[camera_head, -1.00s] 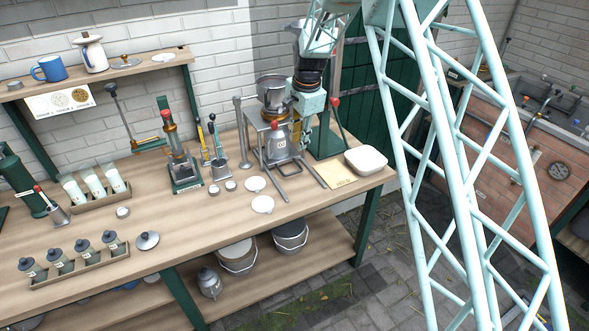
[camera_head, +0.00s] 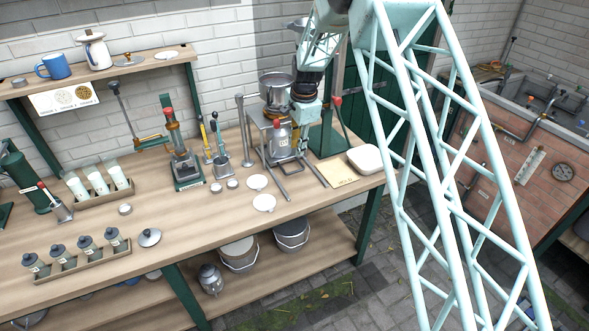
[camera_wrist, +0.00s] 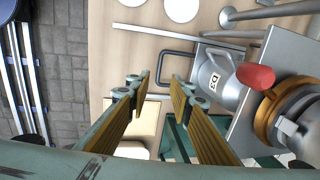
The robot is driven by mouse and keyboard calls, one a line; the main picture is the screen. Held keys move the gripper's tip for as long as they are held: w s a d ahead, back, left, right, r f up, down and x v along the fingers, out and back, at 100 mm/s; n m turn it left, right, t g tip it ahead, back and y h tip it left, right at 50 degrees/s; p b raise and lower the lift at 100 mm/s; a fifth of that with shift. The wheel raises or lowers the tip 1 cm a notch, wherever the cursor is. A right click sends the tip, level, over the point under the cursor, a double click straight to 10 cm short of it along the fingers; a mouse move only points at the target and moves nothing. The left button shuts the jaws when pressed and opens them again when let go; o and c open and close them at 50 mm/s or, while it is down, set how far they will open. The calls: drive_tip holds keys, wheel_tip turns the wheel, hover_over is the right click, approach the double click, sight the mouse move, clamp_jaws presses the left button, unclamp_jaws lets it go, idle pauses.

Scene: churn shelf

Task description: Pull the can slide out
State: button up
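The can slide is a grey plate (camera_wrist: 236,60) carrying a metal can (camera_wrist: 210,76) labelled D3, under the machine frame. The can also shows in the head view (camera_head: 279,138). A dark U-shaped handle (camera_wrist: 178,52) sticks out from the slide toward my gripper. My gripper (camera_wrist: 161,78) is open and empty, its two yellow-padded fingers apart. The handle's outer bar appears between the fingertips in the wrist view; I cannot tell if they are at its depth. In the head view my gripper (camera_head: 302,128) is beside the machine, its fingers partly hidden.
A red knob (camera_wrist: 256,76) and brass collar (camera_wrist: 275,112) are close on the right. Two grey legs extend forward along the bench (camera_head: 220,215). A yellowish card (camera_head: 337,172) and a white dish (camera_head: 367,159) lie to the right. White discs (camera_head: 263,202) lie in front.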

sight(294, 172)
drive_tip(key=shift+w+a+f, duration=0.2)
drive_tip(key=shift+w+f, duration=0.15)
drive_tip(key=shift+f, duration=1.85)
drive_tip(key=shift+w+a+f, duration=0.2)
drive_tip(key=shift+w+f, duration=0.15)
drive_tip(key=shift+f, duration=1.9)
drive_tip(key=shift+w+a+f, duration=0.2)
drive_tip(key=shift+w+f, duration=0.15)
drive_tip(key=shift+f, duration=1.85)
clamp_jaws()
